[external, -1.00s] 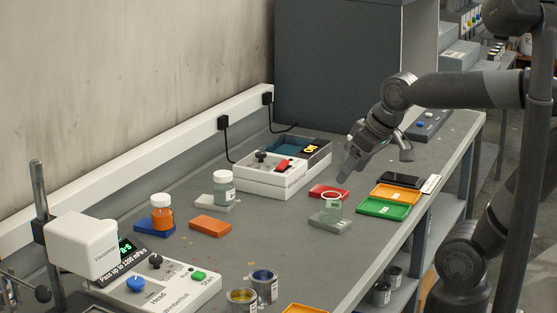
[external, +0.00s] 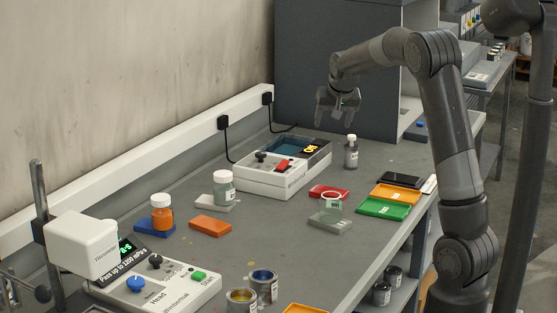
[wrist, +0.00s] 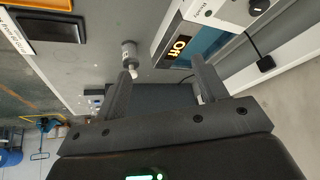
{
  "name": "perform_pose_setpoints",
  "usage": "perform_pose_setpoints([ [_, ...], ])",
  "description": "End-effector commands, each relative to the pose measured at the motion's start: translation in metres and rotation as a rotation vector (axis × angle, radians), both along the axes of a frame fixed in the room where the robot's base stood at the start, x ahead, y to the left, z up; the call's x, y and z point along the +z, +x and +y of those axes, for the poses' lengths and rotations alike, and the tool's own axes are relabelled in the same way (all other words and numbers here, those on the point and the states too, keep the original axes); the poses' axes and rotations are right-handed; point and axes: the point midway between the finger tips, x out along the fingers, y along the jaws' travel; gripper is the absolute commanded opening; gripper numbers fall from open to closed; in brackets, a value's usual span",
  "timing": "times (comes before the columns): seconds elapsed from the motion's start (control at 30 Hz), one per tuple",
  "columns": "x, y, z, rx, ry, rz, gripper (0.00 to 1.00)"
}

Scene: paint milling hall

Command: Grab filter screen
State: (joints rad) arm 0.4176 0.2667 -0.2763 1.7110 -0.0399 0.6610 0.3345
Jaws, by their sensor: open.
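No part is plainly marked as a filter screen. A pale green ring-shaped cup (external: 331,201) stands on a grey pad (external: 331,223) near the middle of the bench; I cannot tell whether it is the screen. My gripper (external: 336,118) is open and empty, raised above the far part of the bench, behind and above the cup. In the wrist view its two fingers (wrist: 163,70) are spread apart. A grey bottle (external: 351,152) stands upright below it on the bench; it also shows beside the left fingertip in the wrist view (wrist: 129,50).
A white device (external: 262,182) with a lit display stands left of the bottle. Red (external: 329,191), orange (external: 395,194) and green (external: 383,208) trays lie nearby. Orange (external: 161,213) and pale (external: 223,188) jars stand to the left. Paint cans (external: 264,285) and a mixer (external: 82,245) are in front.

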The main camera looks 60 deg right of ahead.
Motion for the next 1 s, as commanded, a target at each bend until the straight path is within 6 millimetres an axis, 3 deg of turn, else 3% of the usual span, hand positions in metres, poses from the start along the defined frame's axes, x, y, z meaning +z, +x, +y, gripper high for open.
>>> perform_pose_setpoints([
  [0.03, -0.012, 0.002, -0.025, -0.039, -0.009, 0.008, 0.66],
  [0.1, -0.025, 0.003, -0.056, -0.089, -0.023, 0.012, 0.66],
  [0.3, -0.054, -0.001, -0.119, -0.187, -0.059, 0.022, 0.66],
  [0.53, -0.071, -0.002, -0.145, -0.221, -0.074, 0.026, 0.66],
  [0.7, -0.094, 0.003, -0.158, -0.221, -0.072, 0.028, 0.66],
  [1.0, -0.116, 0.01, -0.17, -0.22, -0.073, 0.026, 0.66],
])
